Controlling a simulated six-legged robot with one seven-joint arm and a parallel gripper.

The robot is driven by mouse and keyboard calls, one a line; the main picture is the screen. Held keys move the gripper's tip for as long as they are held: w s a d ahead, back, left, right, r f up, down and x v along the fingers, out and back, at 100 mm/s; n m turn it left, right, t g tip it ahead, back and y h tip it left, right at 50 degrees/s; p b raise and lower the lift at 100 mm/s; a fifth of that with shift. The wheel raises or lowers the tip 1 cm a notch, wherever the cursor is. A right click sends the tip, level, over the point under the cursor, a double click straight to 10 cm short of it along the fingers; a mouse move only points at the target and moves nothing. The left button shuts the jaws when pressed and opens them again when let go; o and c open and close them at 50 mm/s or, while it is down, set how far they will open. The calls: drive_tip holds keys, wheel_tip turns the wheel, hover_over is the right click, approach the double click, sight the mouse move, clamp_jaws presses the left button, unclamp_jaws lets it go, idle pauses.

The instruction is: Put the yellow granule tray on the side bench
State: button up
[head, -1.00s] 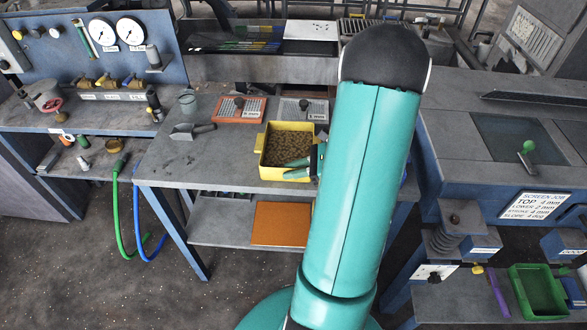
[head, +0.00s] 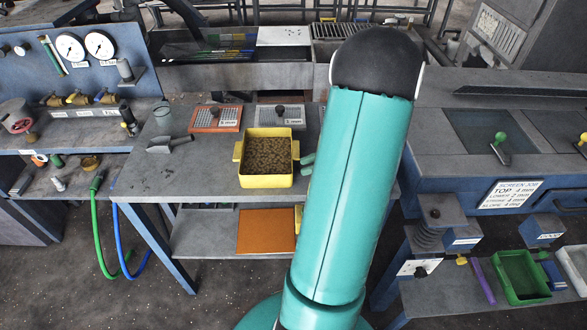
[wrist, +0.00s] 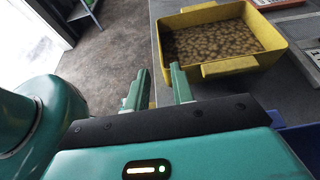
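The yellow granule tray (head: 266,181) stands level on a grey bench (head: 190,180), filled with brown granules. It has a yellow handle on its left and right sides. My gripper (head: 307,163) is just right of the tray's right handle, partly hidden behind my arm in the head view. In the wrist view, the fingers of my gripper (wrist: 159,70) are apart with nothing between them. The tray (wrist: 268,64) lies ahead and to their right there, its near handle (wrist: 228,69) clear of the fingers.
An orange-framed screen (head: 215,118) and a grey screen (head: 280,115) lie behind the tray. The bench between scoop and tray is clear. An orange panel (head: 266,230) lies on the lower shelf.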

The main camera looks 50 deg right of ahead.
drive_tip(key=w+a+r+n+g+h, duration=0.1)
drive_tip(key=w+a+r+n+g, duration=0.25)
drive_tip(key=a+n, duration=0.5)
drive_tip(key=w+a+r+n+g+h, duration=0.1)
drive_tip(key=w+a+r+n+g, duration=0.3)
drive_tip(key=a, duration=0.7)
drive_tip(key=s+a+r+n+t+h, duration=0.1)
drive_tip(key=s+a+r+n+h, duration=0.1)
drive_tip(key=a+n, duration=0.5)
drive_tip(key=s+a+r+n+t+h, duration=0.1)
drive_tip(key=s+a+r+n+h, duration=0.1)
drive_tip(key=a+r+n+h, duration=0.2)
drive_tip(key=a+r+n, duration=0.2)
drive_tip(key=a+n, duration=0.2)
drive_tip(key=n, duration=0.1)
drive_tip(key=shift+s+a+r, duration=0.15)
drive_tip(key=shift+a+r, duration=0.05)
drive_tip(key=shift+r, duration=0.05)
drive_tip(key=shift+d, duration=0.2)
